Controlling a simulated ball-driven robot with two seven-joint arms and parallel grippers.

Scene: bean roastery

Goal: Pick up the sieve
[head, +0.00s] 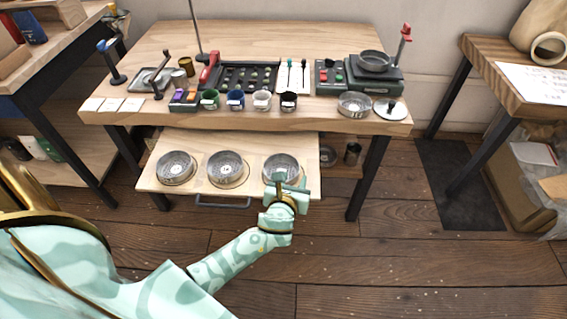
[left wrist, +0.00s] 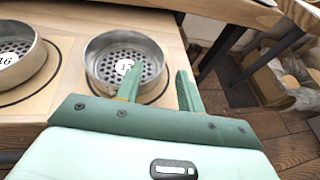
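Three round metal sieves with perforated floors and white number labels sit in a row on the pulled-out wooden drawer board: a left one (head: 176,167), a middle one (head: 225,168) and a right one (head: 280,164). My left gripper (head: 289,180) is at the near right side of the right sieve. In the left wrist view this sieve (left wrist: 107,44) lies just beyond my left gripper (left wrist: 161,70), which is open and empty. One finger overlaps the sieve's interior and the other is outside its right rim; contact is unclear. My right gripper is out of view.
The drawer board (head: 150,182) extends below the workbench (head: 335,117). On the bench are several small cups, a dark slotted tray (head: 240,77), a scale (head: 375,75) and a metal bowl (head: 355,104). The wooden floor (head: 400,260) in front is clear.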

